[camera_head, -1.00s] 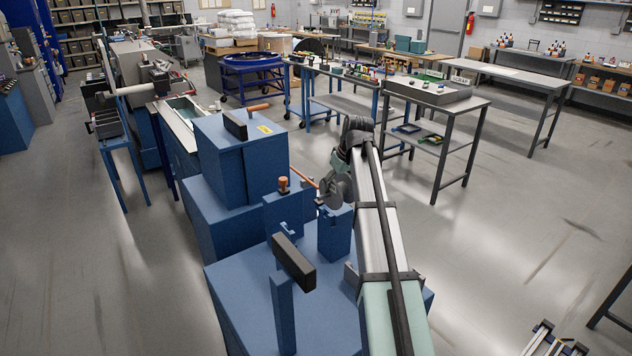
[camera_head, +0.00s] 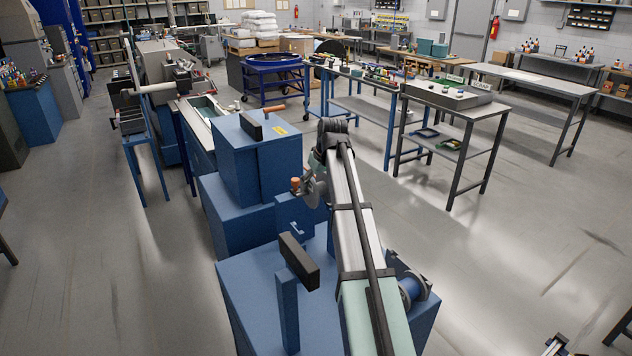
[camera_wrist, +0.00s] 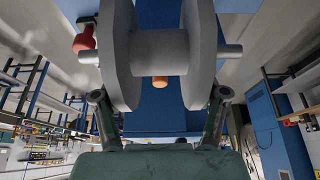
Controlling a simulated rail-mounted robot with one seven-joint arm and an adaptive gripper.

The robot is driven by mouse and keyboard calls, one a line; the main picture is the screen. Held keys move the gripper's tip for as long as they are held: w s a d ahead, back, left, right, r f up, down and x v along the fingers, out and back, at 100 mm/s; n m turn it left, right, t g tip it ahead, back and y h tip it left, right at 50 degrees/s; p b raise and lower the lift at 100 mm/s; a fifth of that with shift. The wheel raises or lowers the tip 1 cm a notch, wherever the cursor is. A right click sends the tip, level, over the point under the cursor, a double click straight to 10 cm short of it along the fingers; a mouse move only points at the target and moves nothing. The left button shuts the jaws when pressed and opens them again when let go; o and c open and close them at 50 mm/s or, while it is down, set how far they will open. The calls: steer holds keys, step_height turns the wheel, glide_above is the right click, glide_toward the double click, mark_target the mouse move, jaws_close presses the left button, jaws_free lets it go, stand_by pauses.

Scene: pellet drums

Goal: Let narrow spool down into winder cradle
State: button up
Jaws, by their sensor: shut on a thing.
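The narrow spool (camera_wrist: 160,50) is grey, with two wide flanges and an axle stub at each side, in the wrist view. My gripper (camera_wrist: 161,97) has one finger at each side and is shut on it. In the head view the spool (camera_head: 314,190) shows as a grey disc at the end of my arm, beside the blue winder block (camera_head: 291,216) with its orange knob. My arm hides the gripper there. The cradle's supports are largely hidden, so I cannot tell whether the axle touches them.
A tall blue housing (camera_head: 250,165) stands behind the winder block. A black-topped blue post (camera_head: 289,310) rises from the blue base in front. A spool with blue winding (camera_head: 411,289) is right of my arm. Open floor lies to the right.

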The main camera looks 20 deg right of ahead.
steer(key=shift+f+b, duration=1.15)
steer(key=shift+f, duration=1.75)
step_height(320, 180, down, 8)
steer(key=b, duration=0.3)
stand_by(3.0)
steer(key=o, duration=1.3)
steer(key=shift+o, duration=0.2)
steer(key=v, duration=1.2)
